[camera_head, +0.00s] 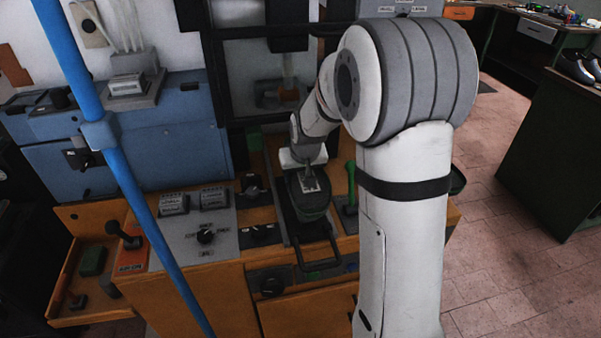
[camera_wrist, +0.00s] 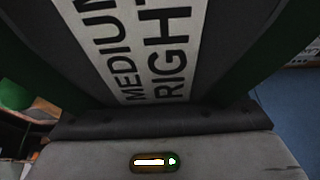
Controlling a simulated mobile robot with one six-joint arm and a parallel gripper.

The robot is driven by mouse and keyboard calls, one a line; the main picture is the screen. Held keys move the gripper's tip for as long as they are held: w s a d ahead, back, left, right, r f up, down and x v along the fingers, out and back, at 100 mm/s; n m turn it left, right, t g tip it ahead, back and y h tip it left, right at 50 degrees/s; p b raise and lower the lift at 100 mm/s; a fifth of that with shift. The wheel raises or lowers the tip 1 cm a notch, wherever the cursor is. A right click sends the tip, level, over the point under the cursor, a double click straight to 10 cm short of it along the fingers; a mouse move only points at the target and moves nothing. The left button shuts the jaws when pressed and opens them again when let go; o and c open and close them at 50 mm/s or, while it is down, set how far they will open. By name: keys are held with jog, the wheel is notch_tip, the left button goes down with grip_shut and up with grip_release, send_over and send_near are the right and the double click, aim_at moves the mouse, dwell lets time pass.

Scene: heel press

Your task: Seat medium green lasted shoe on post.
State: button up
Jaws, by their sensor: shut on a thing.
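A dark shoe on its last with green sides (camera_head: 311,215) is under my gripper (camera_head: 306,170) in the head view, above the dark slide of the orange machine. My gripper is shut on it from above. A pale label (camera_head: 311,184) lies on its top. In the wrist view the label (camera_wrist: 150,50) fills the upper middle and reads MEDIUM and RIGHT. Green (camera_wrist: 272,62) shows at both sides of it. The fingertips are hidden in the wrist view. The post does not show, and I cannot tell whether the shoe touches it.
A green lever (camera_head: 351,183) stands just right of the shoe. A dark handle (camera_head: 318,262) sticks out in front. A control panel (camera_head: 195,228) with dials lies left. An open orange tray (camera_head: 72,265) is at lower left. Tiled floor is free at right.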

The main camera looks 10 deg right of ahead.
jog(key=o, duration=1.4)
jog(key=shift+c, duration=0.2)
jog(key=v, duration=0.7)
jog(key=shift+s+r+b, duration=0.15)
jog(key=shift+r+b, duration=0.2)
jog(key=shift+r, duration=0.05)
